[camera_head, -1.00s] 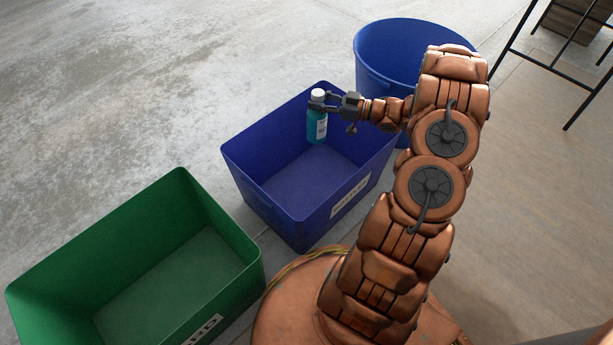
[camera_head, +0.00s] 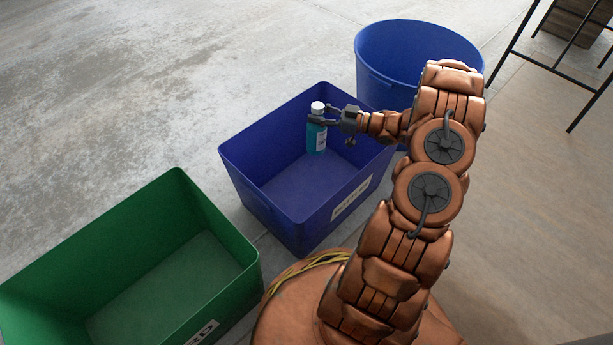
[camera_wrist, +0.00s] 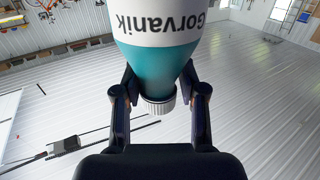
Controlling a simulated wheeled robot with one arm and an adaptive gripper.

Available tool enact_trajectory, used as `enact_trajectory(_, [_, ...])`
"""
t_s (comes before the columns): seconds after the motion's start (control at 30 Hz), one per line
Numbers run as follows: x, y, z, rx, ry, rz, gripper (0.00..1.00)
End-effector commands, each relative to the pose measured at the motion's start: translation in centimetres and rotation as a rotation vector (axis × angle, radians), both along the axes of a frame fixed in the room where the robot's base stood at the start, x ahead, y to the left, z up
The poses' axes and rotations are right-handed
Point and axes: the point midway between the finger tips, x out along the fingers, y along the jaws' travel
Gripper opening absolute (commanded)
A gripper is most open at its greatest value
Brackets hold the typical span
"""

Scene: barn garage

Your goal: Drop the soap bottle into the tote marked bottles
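The soap bottle (camera_head: 317,138) is teal with a white cap and a pale label. It hangs upright over the inside of the blue rectangular tote (camera_head: 247,187), near its back wall. My gripper (camera_head: 318,118) is shut on the bottle just under the cap. In the wrist view the fingers (camera_wrist: 159,92) press both sides of the bottle (camera_wrist: 152,55) near its neck, and its label reads "Gorvanik". I cannot tell the gap between the bottle and the tote floor.
A green tote (camera_head: 215,233) with a partly hidden label stands at the lower left. A round blue bin (camera_head: 385,62) stands behind the blue tote, close to my arm. A black metal frame (camera_head: 540,65) is at the upper right. Concrete floor is clear at the upper left.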

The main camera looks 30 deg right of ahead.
Motion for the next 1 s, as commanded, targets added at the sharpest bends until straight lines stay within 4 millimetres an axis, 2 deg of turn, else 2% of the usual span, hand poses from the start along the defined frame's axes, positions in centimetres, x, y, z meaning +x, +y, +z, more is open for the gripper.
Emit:
enact_trajectory(0.03, [0.0,0.0,0.0,0.0,0.0,0.0,0.49])
enact_trajectory(0.2, [0.0,0.0,0.0,0.0,0.0,0.0,0.67])
enact_trajectory(0.63, [-0.5,-0.5,0.0,0.0,0.0,-0.001,0.67])
enact_trajectory(1.0, [-4.1,-3.7,0.0,-0.001,-0.002,-0.002,0.67])
